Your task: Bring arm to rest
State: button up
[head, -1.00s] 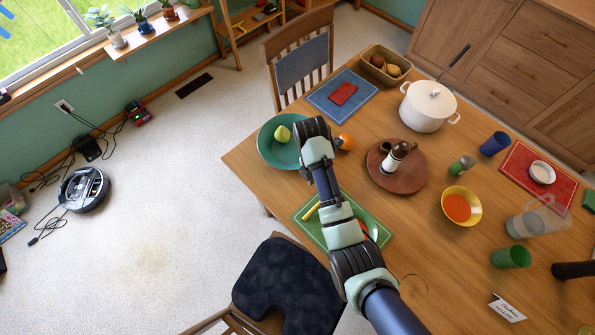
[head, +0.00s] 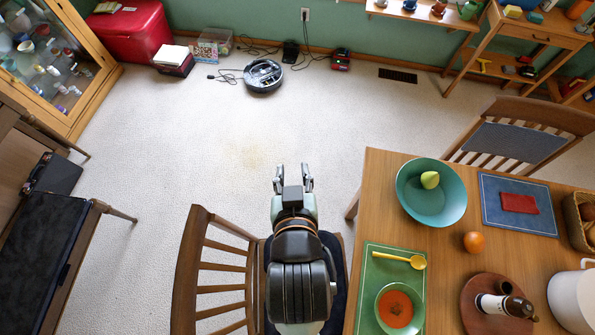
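My arm reaches up from the bottom middle of the head view, over the seat of a wooden chair (head: 223,270). My gripper (head: 293,172) is at its far end, with two fingers spread apart and nothing between them. It hangs over the pale carpet (head: 200,150), left of the table's edge and apart from it.
The wooden table (head: 385,205) lies to the right. On it are a teal bowl (head: 450,207) with a green fruit (head: 430,180), an orange (head: 474,242) and a bowl of red soup (head: 395,309). A robot vacuum (head: 263,76) sits on the open carpet.

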jog(key=shift+s+a+r, duration=0.2)
jog(key=shift+a+r, duration=0.15)
jog(key=shift+r, duration=0.1)
notch_tip(320, 180, up, 17)
jog(key=p, duration=1.6)
jog(key=shift+f+p, duration=0.2)
jog(key=shift+p, duration=0.15)
jog(key=shift+d, duration=0.1)
